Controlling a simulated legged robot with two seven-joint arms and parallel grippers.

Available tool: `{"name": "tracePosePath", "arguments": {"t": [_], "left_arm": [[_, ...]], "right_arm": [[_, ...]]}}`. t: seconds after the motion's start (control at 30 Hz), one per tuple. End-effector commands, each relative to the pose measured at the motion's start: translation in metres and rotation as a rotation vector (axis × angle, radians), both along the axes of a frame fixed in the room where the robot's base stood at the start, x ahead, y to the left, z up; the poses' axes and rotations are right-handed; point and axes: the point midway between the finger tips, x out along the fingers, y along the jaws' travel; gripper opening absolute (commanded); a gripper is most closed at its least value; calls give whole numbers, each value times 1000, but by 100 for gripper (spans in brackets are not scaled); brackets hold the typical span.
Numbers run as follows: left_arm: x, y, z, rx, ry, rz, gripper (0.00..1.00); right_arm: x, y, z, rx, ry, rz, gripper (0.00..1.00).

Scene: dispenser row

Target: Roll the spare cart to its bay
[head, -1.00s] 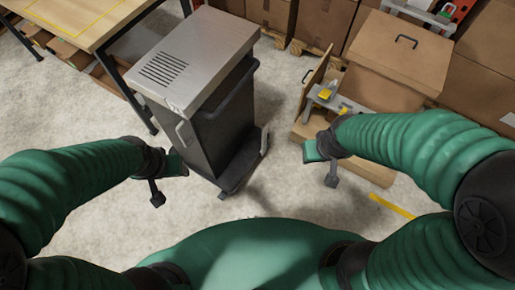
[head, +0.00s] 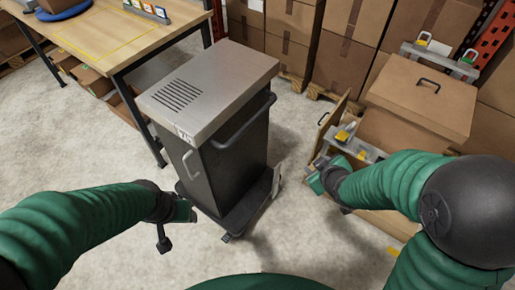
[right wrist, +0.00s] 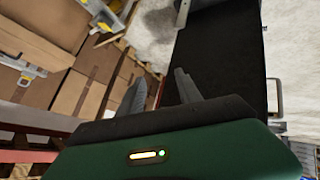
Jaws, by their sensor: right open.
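The cart (head: 240,162) stands upright on its dark wheeled base in the middle of the head view. It has a grey slotted metal top, a dark body, a front handle and a side rail. My left gripper (head: 191,213) is at the cart's lower left front, with a small gap visible; its jaw opening is unclear. My right gripper (head: 316,180) is right of the cart, apart from it. In the right wrist view my right gripper (right wrist: 158,90) has its fingers spread with nothing between them; the cart's dark side (right wrist: 218,60) is beyond. I cannot identify the bay.
A wooden table (head: 130,45) with a yellow outline stands behind left. Cardboard boxes (head: 290,25) on pallets line the back. Floor before the cart is clear.

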Motion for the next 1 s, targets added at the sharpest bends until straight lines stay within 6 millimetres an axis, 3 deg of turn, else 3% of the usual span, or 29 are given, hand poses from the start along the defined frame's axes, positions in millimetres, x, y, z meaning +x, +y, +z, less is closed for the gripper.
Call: {"name": "tracePosePath", "arguments": {"t": [0.03, 0.1, 0.2, 0.33, 0.5, 0.63, 1.0], "left_arm": [[0, 0, -50, 0, 1, 0, 58], [0, 0, -80, 0, 0, 0, 58], [0, 0, -121, 0, 0, 0, 58], [0, 0, -156, 0, 0, 0, 58], [1, 0, -167, 0, -1, 0, 58], [1, 0, -164, 0, -1, 0, 58], [1, 0, -175, 0, -1, 0, 58]], "right_arm": [[22, 10, -45, -74, -118, 117, 41], [50, 27, -57, -193, -319, 283, 41], [70, 57, -68, -362, -611, 479, 41], [67, 88, -69, -532, -929, 624, 41], [55, 103, -57, -626, -1126, 672, 41], [64, 110, -49, -634, -1144, 673, 41], [144, 154, -34, -632, -1142, 671, 41]]}}
